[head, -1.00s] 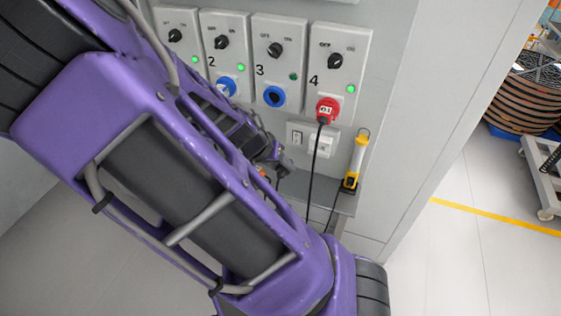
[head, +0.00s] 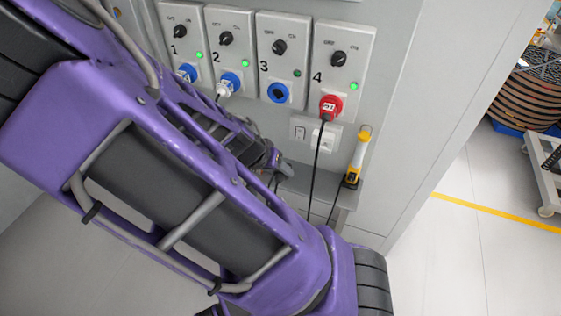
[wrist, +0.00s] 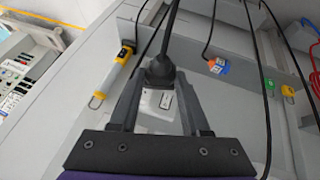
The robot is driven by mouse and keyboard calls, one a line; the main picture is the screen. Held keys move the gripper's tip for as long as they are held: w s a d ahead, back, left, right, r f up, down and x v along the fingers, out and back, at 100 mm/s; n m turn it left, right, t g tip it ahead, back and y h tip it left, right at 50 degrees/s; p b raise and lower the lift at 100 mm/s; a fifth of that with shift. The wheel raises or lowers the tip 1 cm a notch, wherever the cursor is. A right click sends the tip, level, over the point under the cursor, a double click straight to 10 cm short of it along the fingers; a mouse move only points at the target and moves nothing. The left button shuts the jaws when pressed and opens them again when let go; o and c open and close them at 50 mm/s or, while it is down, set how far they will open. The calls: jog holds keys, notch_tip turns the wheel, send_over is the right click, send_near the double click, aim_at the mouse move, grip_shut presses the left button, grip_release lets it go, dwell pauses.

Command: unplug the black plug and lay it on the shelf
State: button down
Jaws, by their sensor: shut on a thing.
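The black plug (wrist: 160,72) shows in the wrist view, held between the fingertips of my gripper (wrist: 162,82). Its black cable runs up out of the picture. A white wall socket plate (wrist: 155,106) shows behind the plug, between the fingers; I see no clear sign of contact. In the head view my arm hides the plug and most of the gripper. The grey shelf (head: 297,182) is a narrow ledge below the sockets, partly hidden by my arm.
A yellow work lamp (head: 357,158) stands at the shelf's right end. A red plug (head: 330,107) sits in station 4, its cable hanging past the shelf. Station 3's blue socket (head: 278,93) is empty. A blue-orange connector (wrist: 217,66) and loose cables lie beyond the gripper.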

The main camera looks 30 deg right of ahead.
aim_at(277, 182)
jog(key=shift+s+a+p, duration=0.75)
jog(key=shift+s+a, duration=0.3)
jog(key=shift+a, duration=0.15)
